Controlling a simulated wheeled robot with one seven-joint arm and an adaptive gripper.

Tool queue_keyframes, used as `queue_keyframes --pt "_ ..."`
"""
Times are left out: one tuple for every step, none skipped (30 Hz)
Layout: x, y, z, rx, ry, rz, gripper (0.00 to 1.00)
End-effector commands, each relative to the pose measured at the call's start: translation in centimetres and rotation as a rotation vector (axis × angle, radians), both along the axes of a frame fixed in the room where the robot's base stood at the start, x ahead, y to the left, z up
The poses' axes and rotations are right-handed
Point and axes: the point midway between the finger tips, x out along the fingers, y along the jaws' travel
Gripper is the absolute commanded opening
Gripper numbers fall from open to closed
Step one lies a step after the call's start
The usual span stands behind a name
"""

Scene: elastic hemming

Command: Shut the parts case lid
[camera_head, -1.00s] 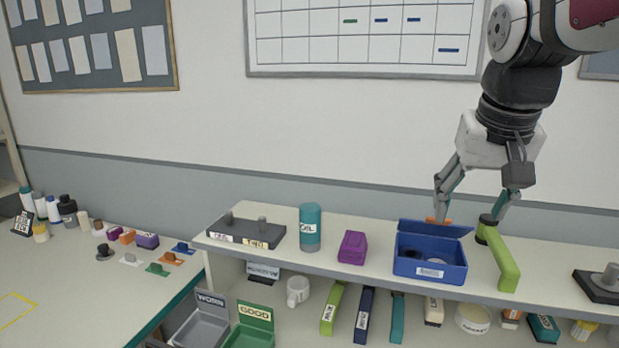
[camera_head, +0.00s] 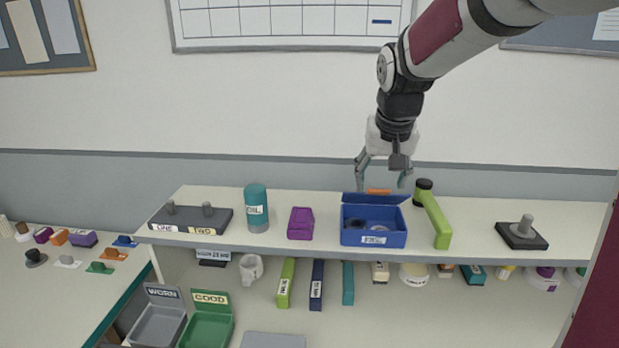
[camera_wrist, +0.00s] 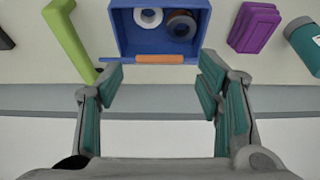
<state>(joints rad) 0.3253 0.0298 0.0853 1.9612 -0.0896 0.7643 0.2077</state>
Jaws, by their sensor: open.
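The blue parts case (camera_head: 374,238) stands on the shelf top with a white label on its front. Its lid (camera_head: 377,198) is open, raised at the back edge, with an orange tab (camera_head: 379,191) on it. In the wrist view the case (camera_wrist: 127,38) is open and holds a white ring and a brown ring; the lid (camera_wrist: 108,60) shows edge-on with the orange tab (camera_wrist: 145,58). My gripper (camera_head: 384,183) is open and empty, behind and above the lid. In the wrist view its fingers (camera_wrist: 162,90) are spread on either side, short of the lid; no contact shows.
A black base with a grey peg (camera_head: 522,236) is further right. The wall is close behind the shelf.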

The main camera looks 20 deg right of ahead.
Motion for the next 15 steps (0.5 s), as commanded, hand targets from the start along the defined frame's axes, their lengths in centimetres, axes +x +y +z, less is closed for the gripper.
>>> queue_keyframes --pt "0.2 -0.1 -0.7 0.001 0.004 0.000 0.60" --pt "0.3 -0.2 -1.0 0.000 0.003 0.000 0.60" --pt "0.5 -0.2 -1.4 0.000 0.003 0.000 0.60" --pt "0.6 -0.3 -1.7 0.000 0.003 0.000 0.60" --pt "0.7 -0.3 -1.9 0.001 0.002 0.000 0.60" --pt "0.8 -0.3 -2.1 0.001 0.002 -0.001 0.60" --pt "0.8 -0.3 -2.2 0.001 0.001 -0.001 0.60" --pt "0.9 -0.4 -2.3 0.001 0.001 -0.001 0.60" --pt "0.9 -0.4 -2.4 0.000 0.000 -0.001 0.60" --pt "0.9 -0.4 -2.5 0.000 0.000 -0.001 0.60" --pt "1.0 -0.4 -2.5 0.000 0.000 -0.001 0.60" --pt "1.0 -0.4 -2.5 0.000 0.000 -0.001 0.60" --pt "1.0 -0.4 -2.5 0.000 -0.001 -0.001 0.60" --pt "1.0 -0.4 -2.5 0.000 -0.001 -0.001 0.60" --pt "1.0 -0.4 -2.5 0.000 -0.001 -0.001 0.60"
